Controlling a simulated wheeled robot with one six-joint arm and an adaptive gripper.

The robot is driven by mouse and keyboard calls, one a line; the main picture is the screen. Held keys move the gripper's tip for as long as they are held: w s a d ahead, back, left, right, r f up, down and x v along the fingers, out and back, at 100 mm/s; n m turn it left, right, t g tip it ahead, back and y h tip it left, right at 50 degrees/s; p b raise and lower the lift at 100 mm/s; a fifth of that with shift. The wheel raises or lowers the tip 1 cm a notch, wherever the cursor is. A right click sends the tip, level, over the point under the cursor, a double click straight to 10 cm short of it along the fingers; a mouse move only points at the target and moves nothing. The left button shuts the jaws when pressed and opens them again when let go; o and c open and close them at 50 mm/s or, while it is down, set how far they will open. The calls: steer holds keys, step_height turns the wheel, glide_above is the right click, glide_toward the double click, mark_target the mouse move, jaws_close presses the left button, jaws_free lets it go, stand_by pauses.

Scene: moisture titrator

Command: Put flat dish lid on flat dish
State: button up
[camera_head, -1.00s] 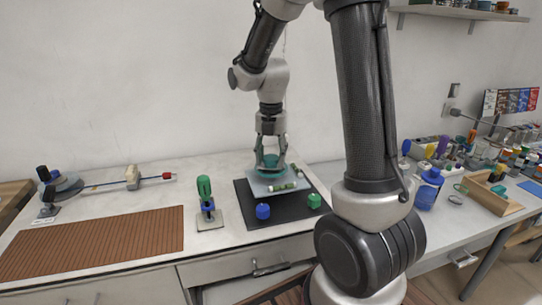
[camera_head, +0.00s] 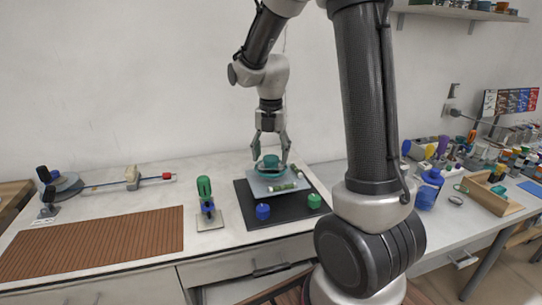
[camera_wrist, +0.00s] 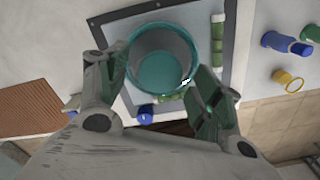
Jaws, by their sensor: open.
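A teal round flat dish with its lid (camera_head: 270,167) stands on a pale grey plate (camera_head: 258,189) at the back of the black mat. A narrower teal top sits over a wider rim; the seam between lid and dish is too small to tell. In the wrist view a teal round piece (camera_wrist: 163,72) with a grey inner band fills the space between the fingers. My gripper (camera_head: 270,156) is open, with one finger on each side of the teal top and slightly above it. In the wrist view my gripper's fingers (camera_wrist: 160,87) are spread around it. Nothing appears held.
Green-and-white vials (camera_head: 283,188) lie on the plate. A green-handled stand (camera_head: 205,205) is left of the black mat (camera_head: 285,215). A brown ribbed mat (camera_head: 95,240) lies farther left.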

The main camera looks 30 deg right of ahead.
steer(key=shift+r, duration=3.5)
step_height(320, 180, up, 12)
steer(key=s+f+m+t, duration=0.2)
steer(key=s+f+m, duration=0.1)
steer(key=s+m, duration=0.8)
steer(key=s+d+f+m+t, duration=0.1)
steer(key=s+f+m+t, duration=0.1)
steer(key=s+m, duration=0.8)
steer(key=f+m, duration=0.1)
steer(key=m, duration=0.6)
steer(key=shift+s+f, duration=0.15)
steer(key=shift+s, duration=0.2)
steer(key=shift+d, duration=0.1)
